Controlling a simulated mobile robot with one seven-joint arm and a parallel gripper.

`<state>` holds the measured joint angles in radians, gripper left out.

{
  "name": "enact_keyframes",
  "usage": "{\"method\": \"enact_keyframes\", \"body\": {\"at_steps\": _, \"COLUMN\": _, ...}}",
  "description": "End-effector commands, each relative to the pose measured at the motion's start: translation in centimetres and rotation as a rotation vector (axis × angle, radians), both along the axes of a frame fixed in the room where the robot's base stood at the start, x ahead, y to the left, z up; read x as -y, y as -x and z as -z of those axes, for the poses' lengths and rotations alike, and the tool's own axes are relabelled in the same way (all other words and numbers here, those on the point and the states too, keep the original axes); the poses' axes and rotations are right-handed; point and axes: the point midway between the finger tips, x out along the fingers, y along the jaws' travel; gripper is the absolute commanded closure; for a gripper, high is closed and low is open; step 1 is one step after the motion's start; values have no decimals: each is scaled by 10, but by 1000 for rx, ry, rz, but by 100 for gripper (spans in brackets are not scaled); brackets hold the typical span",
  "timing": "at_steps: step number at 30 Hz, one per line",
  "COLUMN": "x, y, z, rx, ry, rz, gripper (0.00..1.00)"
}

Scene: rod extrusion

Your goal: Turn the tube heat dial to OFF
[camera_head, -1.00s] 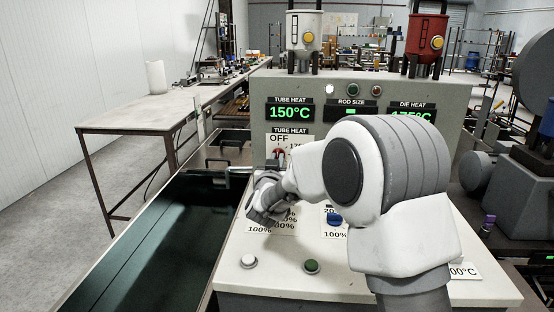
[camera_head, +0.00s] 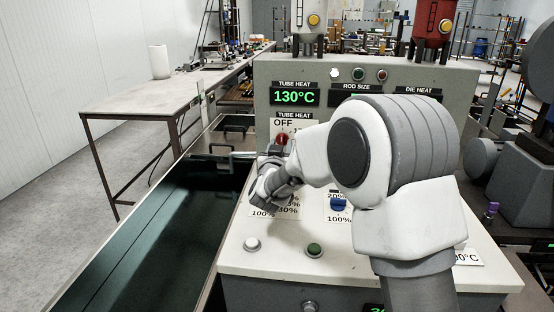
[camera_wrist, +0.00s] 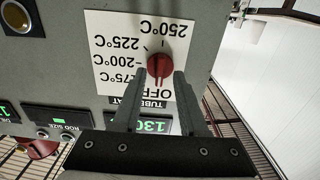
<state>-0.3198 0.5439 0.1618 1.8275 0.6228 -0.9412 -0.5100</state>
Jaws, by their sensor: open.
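The red tube heat dial (camera_wrist: 158,65) sits on a white label (camera_wrist: 125,55), which appears upside down in the wrist view with OFF, 175, 200, 225 and 250°C marks. The dial's exact pointing direction is unclear. My gripper (camera_wrist: 162,74) is open, its two fingertips at either side of the dial; I cannot tell whether they touch it. In the head view the dial (camera_head: 281,139) shows just below the word OFF, partly hidden by my arm, and my fingers are hidden. The tube heat display (camera_head: 295,97) reads 130°C.
A blue dial (camera_head: 338,204), a white button (camera_head: 252,244) and a green button (camera_head: 314,250) are on the sloped panel below my arm. A dark trough (camera_head: 150,225) lies left of the machine. A table (camera_head: 155,95) stands farther left.

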Motion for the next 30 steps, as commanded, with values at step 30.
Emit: {"method": "enact_keyframes", "body": {"at_steps": 30, "x": -6, "y": 168, "z": 0, "rx": -1, "ry": 1, "rz": -2, "gripper": 57}}
